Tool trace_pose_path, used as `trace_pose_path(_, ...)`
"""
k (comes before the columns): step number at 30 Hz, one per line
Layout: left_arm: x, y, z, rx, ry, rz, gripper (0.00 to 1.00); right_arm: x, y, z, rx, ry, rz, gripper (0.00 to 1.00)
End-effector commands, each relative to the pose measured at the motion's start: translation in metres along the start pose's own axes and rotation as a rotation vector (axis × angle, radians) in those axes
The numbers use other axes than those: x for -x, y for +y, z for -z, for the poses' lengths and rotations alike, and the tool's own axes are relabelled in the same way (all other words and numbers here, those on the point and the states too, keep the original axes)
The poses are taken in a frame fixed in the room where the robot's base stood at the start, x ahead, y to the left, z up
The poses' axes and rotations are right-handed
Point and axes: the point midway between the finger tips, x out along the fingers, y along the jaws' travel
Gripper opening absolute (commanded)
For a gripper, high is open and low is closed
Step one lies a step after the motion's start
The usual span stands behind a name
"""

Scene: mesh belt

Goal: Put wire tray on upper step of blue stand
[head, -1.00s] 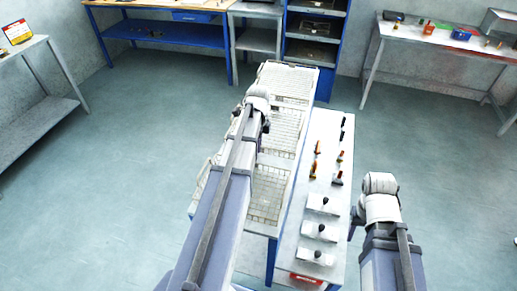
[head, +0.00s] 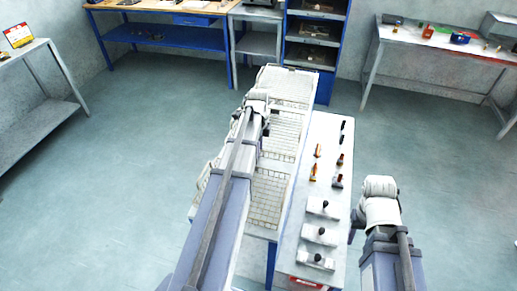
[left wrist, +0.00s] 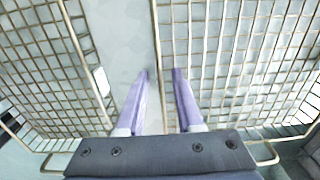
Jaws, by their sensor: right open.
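Wire trays stand in a row on a long pale bench in the head view, including a near tray (head: 268,192) and a middle tray (head: 281,124). My left gripper (head: 265,128) is over this row, its fingers mostly hidden. In the left wrist view its two purple fingers (left wrist: 161,74) are apart, with the left rim of one wire tray (left wrist: 235,60) running between them. Another wire tray (left wrist: 50,75) lies to the left. I cannot tell if the fingers touch the rim. My right gripper (head: 354,224) is open beside the side table, its fingers small and dark. I cannot identify the blue stand surely.
A narrow table (head: 299,215) beside the trays holds several dark-knobbed blocks and small orange and dark items. A blue shelf unit (head: 328,80) stands at the back. Benches line the walls. The floor (head: 130,150) to the left is clear.

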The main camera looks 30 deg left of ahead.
Motion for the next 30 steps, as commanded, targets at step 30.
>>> trace_pose_path(30, 0.12, 0.0, 0.0, 0.0, 0.0, 0.0, 0.36, 0.119, 0.011, -0.007, -0.012, -0.002, 0.003, 0.5)
